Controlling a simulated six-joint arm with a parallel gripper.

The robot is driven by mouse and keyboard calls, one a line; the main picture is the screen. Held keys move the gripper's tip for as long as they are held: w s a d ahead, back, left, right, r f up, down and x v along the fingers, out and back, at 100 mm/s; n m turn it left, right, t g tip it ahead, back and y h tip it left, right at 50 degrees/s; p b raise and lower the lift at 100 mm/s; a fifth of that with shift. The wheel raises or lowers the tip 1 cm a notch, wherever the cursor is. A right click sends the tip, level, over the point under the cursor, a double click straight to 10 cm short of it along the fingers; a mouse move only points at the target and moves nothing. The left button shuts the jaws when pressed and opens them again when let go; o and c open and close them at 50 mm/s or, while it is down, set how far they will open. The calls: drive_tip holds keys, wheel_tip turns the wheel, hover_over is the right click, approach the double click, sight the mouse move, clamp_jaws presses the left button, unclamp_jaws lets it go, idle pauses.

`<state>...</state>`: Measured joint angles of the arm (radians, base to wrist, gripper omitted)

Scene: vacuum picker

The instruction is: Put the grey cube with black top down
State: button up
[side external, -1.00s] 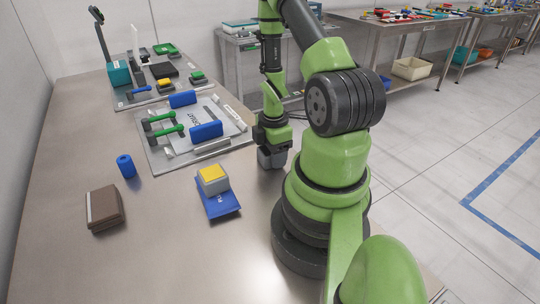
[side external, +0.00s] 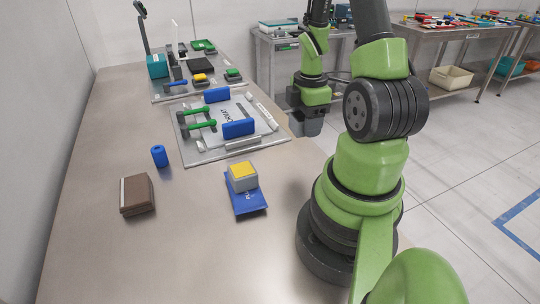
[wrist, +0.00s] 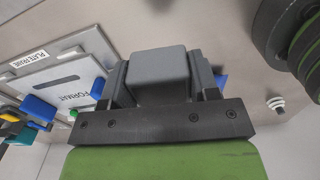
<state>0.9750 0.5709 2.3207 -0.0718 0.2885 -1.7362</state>
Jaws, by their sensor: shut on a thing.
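My gripper (wrist: 158,90) is shut on a grey cube (wrist: 160,72), which sits between its two dark fingers in the wrist view. In the side external view my gripper (side external: 306,108) points down at the far right edge of the steel table. The cube (side external: 306,128) shows small and dark at its lower end, apparently raised above the table.
A yellow-topped grey block (side external: 242,176) sits on a blue plate (side external: 246,203). A blue cylinder (side external: 159,156) and brown box (side external: 137,195) stand left. A grey fixture plate (side external: 205,150) carries blue blocks and green-handled parts. The front table (side external: 200,260) is clear.

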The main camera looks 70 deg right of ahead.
drive_tip(key=shift+w+r, duration=0.1)
drive_tip(key=shift+r, duration=0.15)
drive_tip(key=w+a+n, duration=0.3)
drive_tip(key=w+a, duration=0.1)
drive_tip(key=w+a+n, duration=0.2)
drive_tip(key=w+a, duration=0.2)
drive_tip(key=a, duration=0.1)
drive_tip(key=w+a+n, duration=0.3)
drive_tip(key=w+a, duration=0.1)
drive_tip(key=w, duration=0.1)
drive_tip(key=shift+a+n, duration=0.15)
drive_tip(key=shift+n, duration=0.15)
drive_tip(key=w+a+n, duration=0.2)
drive_tip(key=a+n, duration=0.4)
drive_tip(key=a, duration=0.8)
hover_over(187, 232)
wheel_tip(187, 232, down, 5)
drive_tip(key=shift+f, duration=2.45)
drive_tip(key=shift+f, duration=0.1)
drive_tip(key=o, duration=0.9)
